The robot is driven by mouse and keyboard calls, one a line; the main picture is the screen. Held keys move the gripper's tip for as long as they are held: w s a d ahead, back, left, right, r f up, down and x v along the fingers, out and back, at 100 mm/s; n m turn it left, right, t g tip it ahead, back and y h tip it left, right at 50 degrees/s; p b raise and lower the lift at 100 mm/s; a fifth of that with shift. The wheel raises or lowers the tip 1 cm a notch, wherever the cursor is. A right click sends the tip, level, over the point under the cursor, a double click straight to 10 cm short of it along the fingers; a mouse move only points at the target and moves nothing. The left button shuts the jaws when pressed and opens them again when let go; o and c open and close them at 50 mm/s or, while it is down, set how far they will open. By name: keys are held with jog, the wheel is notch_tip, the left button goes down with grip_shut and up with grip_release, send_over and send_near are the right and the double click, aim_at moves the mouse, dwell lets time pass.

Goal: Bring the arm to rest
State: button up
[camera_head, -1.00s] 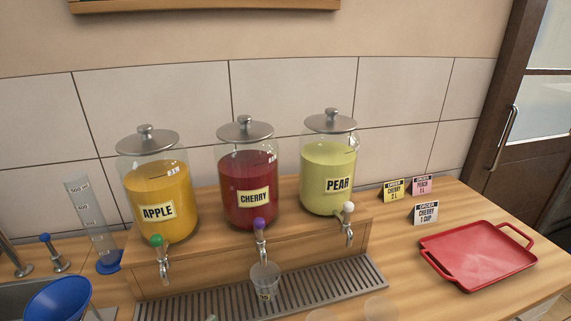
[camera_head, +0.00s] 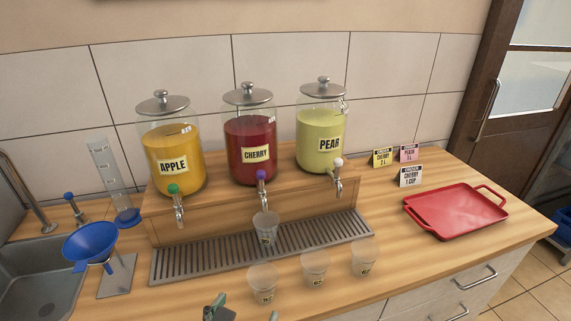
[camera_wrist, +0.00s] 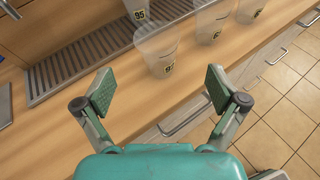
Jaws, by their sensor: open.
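My gripper (camera_wrist: 160,92) is open and empty in the wrist view, its two green-padded fingers spread wide over the front edge of the counter. A clear cup (camera_wrist: 158,50) stands just beyond the fingertips, apart from them. In the head view only the tip of my gripper (camera_head: 217,308) shows at the bottom edge, left of the front cups. The rest of my arm is out of view there.
Apple (camera_head: 173,155), cherry (camera_head: 250,150) and pear (camera_head: 321,140) dispensers stand on a wooden riser. A cup (camera_head: 265,229) stands on the drip grate (camera_head: 200,260) below the cherry tap. Several clear cups line the counter front. A red tray (camera_head: 455,212) lies right; a blue funnel (camera_head: 90,241) stands left.

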jog(key=d+f+m+y, duration=0.3)
jog(key=d+f+m, duration=0.1)
jog(key=d+f, duration=0.7)
jog(key=s+d+f+m+y, duration=0.2)
jog(key=s+d+f+m, duration=0.45)
jog(key=s+f, duration=0.2)
jog(key=s+d+r+m, duration=0.2)
jog(key=s+m, duration=0.5)
jog(key=s+d+r+m, duration=0.2)
jog(key=s+d+m, duration=0.1)
jog(key=s+m, duration=0.4)
jog(key=s+d+r+m+t+h, duration=0.1)
jog(key=s+d+r+m, duration=0.2)
jog(key=s+m, duration=0.4)
jog(key=shift+s, duration=0.25)
